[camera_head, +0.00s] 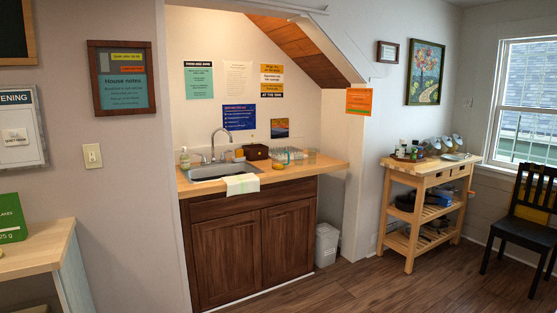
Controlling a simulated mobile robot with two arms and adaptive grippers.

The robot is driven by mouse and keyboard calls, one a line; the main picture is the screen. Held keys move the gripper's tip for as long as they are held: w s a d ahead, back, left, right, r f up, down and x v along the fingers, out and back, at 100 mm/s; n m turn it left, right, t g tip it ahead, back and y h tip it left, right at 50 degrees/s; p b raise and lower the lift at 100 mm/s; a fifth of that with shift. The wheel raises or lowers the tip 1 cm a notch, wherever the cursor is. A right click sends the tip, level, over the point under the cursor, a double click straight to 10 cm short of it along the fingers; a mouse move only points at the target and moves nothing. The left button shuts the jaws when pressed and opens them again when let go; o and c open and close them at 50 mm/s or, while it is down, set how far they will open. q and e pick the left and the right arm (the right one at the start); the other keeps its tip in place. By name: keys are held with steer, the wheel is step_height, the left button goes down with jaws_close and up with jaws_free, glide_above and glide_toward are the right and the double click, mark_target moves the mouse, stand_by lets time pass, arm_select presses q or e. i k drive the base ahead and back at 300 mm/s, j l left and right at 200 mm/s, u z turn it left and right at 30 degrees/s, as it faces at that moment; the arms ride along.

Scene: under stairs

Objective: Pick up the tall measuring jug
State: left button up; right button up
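I cannot make out a tall measuring jug for certain at this distance. A small clear vessel (311,156) stands near the right end of the wooden counter (325,165), but it is too small to tell what it is. Small bottles (408,149) and shiny rounded items (447,143) stand on top of the wooden cart (428,171) at the right. Neither of my grippers is in view.
The counter holds a sink (210,172), a soap bottle (185,158), a towel (242,184), a dark box (256,152) and a rack (285,156). A white bin (327,245) and black chair (524,225) stand on the floor. Open floor lies in front.

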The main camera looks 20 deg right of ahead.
mark_target(277, 154)
steer(key=i+l, duration=0.2)
steer(key=i, duration=0.6)
steer(key=i+l+z, duration=0.1)
steer(key=i, duration=0.75)
steer(key=i+l, duration=0.25)
steer(key=i, duration=0.55)
steer(key=i+l, duration=0.25)
steer(key=i+u, duration=0.05)
steer(key=i, duration=0.05)
